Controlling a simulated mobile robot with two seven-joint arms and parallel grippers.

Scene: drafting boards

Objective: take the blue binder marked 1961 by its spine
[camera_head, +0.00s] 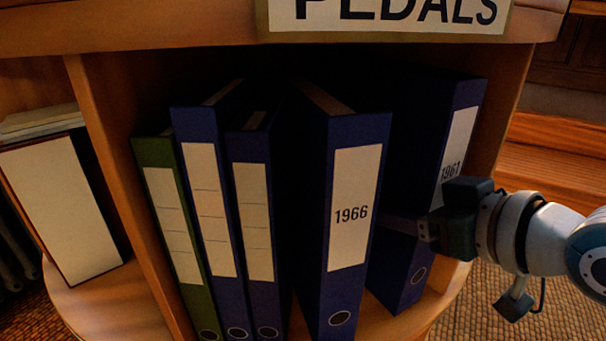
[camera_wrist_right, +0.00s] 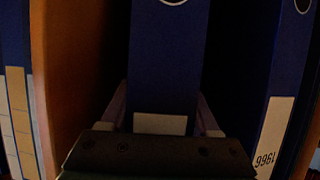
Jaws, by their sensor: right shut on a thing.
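The blue binder marked 1961 (camera_head: 405,275) stands upright at the right end of the shelf compartment, its white label partly covered by my gripper. My right gripper (camera_head: 420,228) comes in from the right at the spine, at the lower part of the label. In the right wrist view, which is upside down, the binder's spine (camera_wrist_right: 165,65) lies between the two fingers of the gripper (camera_wrist_right: 163,108), with one on each side. The gripper is shut on the spine. My left gripper is not in view.
A blue binder marked 1966 (camera_head: 318,285) stands just left, with a dark gap between. Two more blue binders (camera_head: 214,291) (camera_head: 272,294) and a green one (camera_head: 199,307) stand further left. The wooden shelf side (camera_head: 508,110) is close on the right. A PEDALS sign (camera_head: 390,27) hangs above.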

